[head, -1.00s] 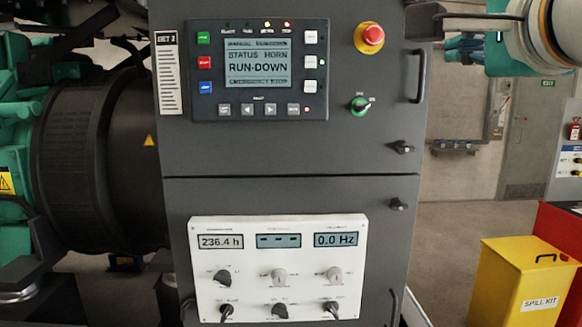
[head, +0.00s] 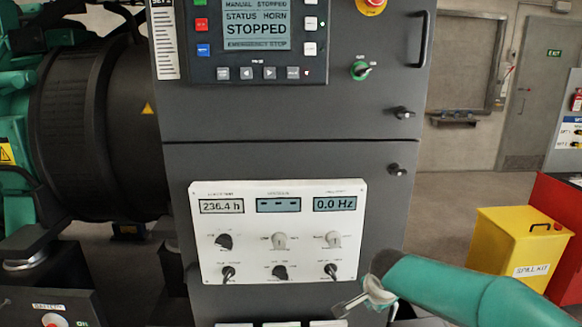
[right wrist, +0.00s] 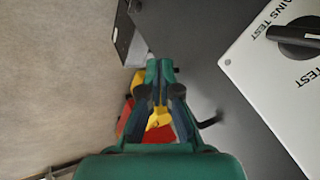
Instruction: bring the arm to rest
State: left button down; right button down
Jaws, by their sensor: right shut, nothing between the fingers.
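My right arm enters the head view from the lower right as a teal link. Its gripper (head: 352,302) is low in front of the dark cabinet (head: 290,160), just below and right of the white panel (head: 290,295), small and hard to make out. In the right wrist view the fingers (right wrist: 160,68) are together and hold nothing. A white panel with a black knob (right wrist: 300,38) is at the right there, apart from the fingers. The controller screen (head: 256,27) reads STOPPED. My left gripper is not in view.
A yellow spill kit box (head: 515,245) and a red box (head: 558,215) stand at the right. Open floor lies behind them.

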jog(key=s+a+f+n+g+y, duration=0.1)
jog(key=s+f+g, duration=0.2)
jog(key=s+f, duration=0.65)
jog(key=s+f+n+g+y, duration=0.15)
jog(key=s+f, duration=0.35)
jog(key=f, duration=0.9)
jog(key=s+a+f+n+y, duration=0.1)
jog(key=s+f+n, duration=0.3)
jog(key=s, duration=0.5)
jog(key=s+a+f+n+g+y, duration=0.1)
jog(key=s+a+f+n, duration=0.2)
jog(key=s, duration=0.7)
jog(key=shift+a+f+n, duration=0.35)
jog(key=shift+a+n, duration=0.3)
jog(key=shift+a, duration=0.05)
